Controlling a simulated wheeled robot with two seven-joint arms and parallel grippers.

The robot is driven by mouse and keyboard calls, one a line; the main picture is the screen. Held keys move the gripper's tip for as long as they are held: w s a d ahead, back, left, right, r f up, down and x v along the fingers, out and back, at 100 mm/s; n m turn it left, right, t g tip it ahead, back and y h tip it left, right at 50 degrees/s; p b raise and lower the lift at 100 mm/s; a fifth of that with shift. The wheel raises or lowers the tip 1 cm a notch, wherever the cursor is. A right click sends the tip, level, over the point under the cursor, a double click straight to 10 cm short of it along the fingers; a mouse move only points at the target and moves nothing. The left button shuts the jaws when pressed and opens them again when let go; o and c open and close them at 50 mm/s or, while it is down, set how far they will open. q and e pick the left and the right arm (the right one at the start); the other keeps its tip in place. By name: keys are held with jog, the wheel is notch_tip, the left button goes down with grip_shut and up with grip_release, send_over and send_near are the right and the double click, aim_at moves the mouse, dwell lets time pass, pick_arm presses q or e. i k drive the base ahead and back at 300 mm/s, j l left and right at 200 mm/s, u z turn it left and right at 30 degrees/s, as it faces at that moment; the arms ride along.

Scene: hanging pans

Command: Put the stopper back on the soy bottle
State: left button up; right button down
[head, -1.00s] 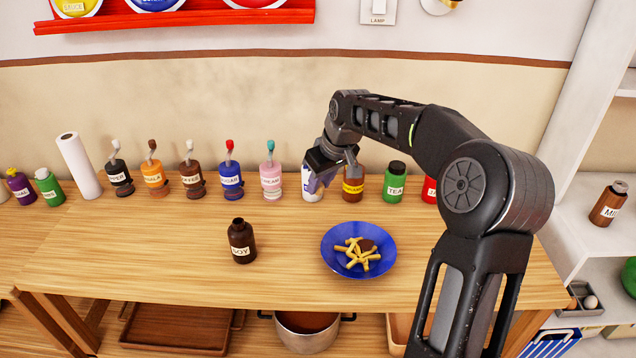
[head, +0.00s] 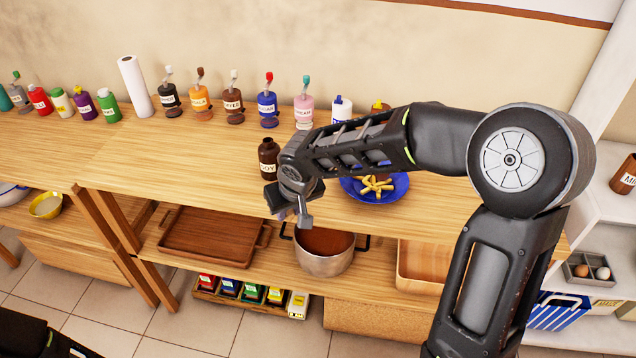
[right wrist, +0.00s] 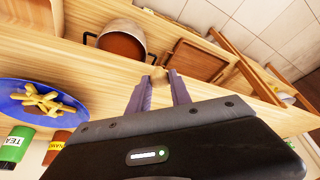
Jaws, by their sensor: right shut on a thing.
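The dark brown soy bottle (head: 268,158) stands upright and open-topped on the wooden counter. My right forearm and gripper partly cover its label side. My right gripper (head: 304,214) is in front of the bottle and slightly to its right, near the counter's front edge, and points down. In the right wrist view its two purple fingers (right wrist: 160,86) are closed on a small tan-brown piece (right wrist: 160,76), which looks like the stopper. The stopper is apart from the bottle. My left gripper is not in view.
A blue plate (head: 399,190) of fries stands right of the bottle. Below the counter are a steel pot (head: 326,262), a brown wooden tray (head: 213,243) and a box of small bottles. The counter left of the bottle is clear.

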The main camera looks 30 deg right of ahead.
aim_at(268, 151)
jog(key=k+l, duration=0.8)
jog(key=l, duration=0.15)
jog(key=z, duration=1.25)
